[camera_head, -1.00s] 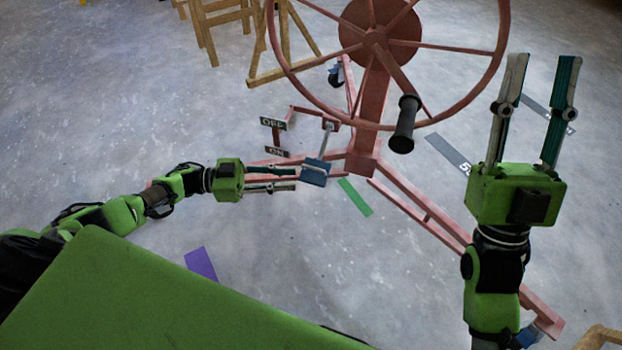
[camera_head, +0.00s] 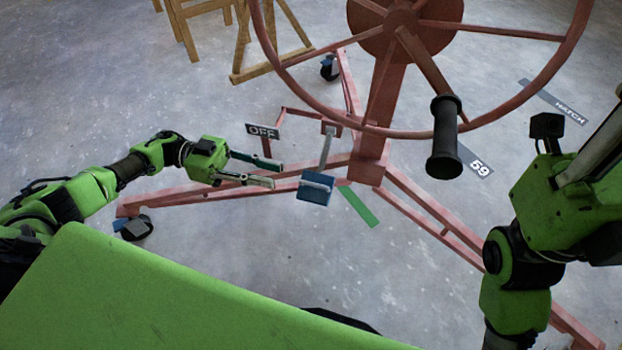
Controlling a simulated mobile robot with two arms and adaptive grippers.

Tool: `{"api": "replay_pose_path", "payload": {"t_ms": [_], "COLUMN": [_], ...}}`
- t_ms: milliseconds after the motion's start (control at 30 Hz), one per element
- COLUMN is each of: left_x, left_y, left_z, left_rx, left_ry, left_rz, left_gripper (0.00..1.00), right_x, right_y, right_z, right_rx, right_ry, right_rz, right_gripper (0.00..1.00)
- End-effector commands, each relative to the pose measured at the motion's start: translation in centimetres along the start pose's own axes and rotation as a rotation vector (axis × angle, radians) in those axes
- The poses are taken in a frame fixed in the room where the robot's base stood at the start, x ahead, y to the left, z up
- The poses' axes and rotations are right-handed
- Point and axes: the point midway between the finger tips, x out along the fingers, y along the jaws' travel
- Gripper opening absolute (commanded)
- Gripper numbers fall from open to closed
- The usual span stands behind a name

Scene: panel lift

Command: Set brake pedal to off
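The brake pedal (camera_head: 316,189) is a blue block on a grey lever, low on the red panel lift (camera_head: 372,155). The OFF sign (camera_head: 263,132) stands to the pedal's upper left. The ON sign is not visible, likely hidden behind my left gripper. My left gripper (camera_head: 277,174) is left of the pedal, its two fingers apart and pointing right. Its tips end just short of the pedal in the picture, with nothing between them. My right gripper (camera_head: 590,150) is at the right edge, its fingertips cut off by the frame.
The lift's large red wheel with a black handle (camera_head: 444,138) fills the upper right. Red legs with casters spread over the grey floor. A wooden stand (camera_head: 270,75) is at the back left. A green floor strip (camera_head: 358,206) lies right of the pedal.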

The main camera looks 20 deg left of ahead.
Motion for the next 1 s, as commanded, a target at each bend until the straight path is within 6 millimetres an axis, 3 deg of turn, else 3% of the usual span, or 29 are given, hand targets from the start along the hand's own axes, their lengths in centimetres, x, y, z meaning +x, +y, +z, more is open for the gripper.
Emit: {"api": "replay_pose_path", "payload": {"t_ms": [300, 500, 933, 1000], "left_x": [6.9, 9.8, 10.8, 10.8], "left_y": [0.1, 0.0, 0.0, 0.0], "left_z": [0.2, 0.2, 0.0, 0.0], "left_rx": [0.001, 0.001, 0.000, 0.000], "left_ry": [0.002, 0.001, 0.000, 0.000], "left_rz": [0.004, 0.002, -0.001, -0.001], "left_gripper": [0.23, 0.23, 0.23, 0.08], "right_x": [0.3, 0.6, 1.0, 1.0], "right_y": [-0.2, -0.3, -0.4, -0.4], "right_z": [-0.3, -0.6, -0.7, -0.7], "right_rx": [-0.005, -0.007, -0.008, -0.008], "right_ry": [0.033, 0.052, 0.061, 0.061], "right_rz": [-0.013, -0.021, -0.025, -0.024], "right_gripper": [0.32, 0.32, 0.32, 0.32]}}
